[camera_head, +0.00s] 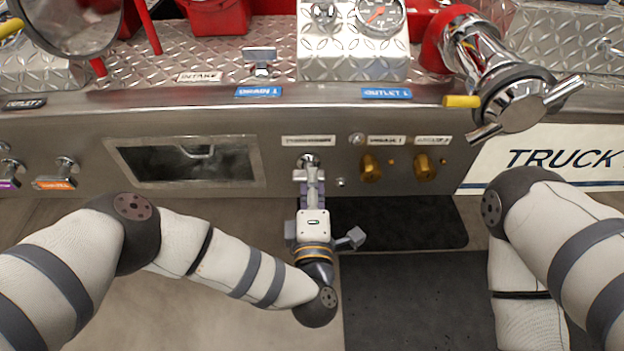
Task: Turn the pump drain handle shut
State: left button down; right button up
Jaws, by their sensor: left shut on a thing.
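The pump drain handle, as I take it, is the silver handle (309,161) on the front of the steel panel, under a small label too blurred to read. My left gripper (312,182) reaches up to it from below and is shut on it. The gripper and its wrist hide much of the handle, so its exact angle is hard to tell. My right arm comes in at the right and bends downward; its gripper is out of view.
Two brass knobs (371,168) sit right of the handle. A recessed window (188,161) is to its left. A small silver lever (260,58) stands on the ledge above a blue drain label (258,91). A large chrome outlet (512,101) juts out at upper right.

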pick_arm(q)
jog(key=shift+w+r, duration=0.15)
jog(key=shift+r, duration=0.05)
dwell(0.3)
jog(key=c, duration=1.7)
grip_release()
jog(key=shift+f, duration=0.1)
jog(key=shift+s, duration=6.05)
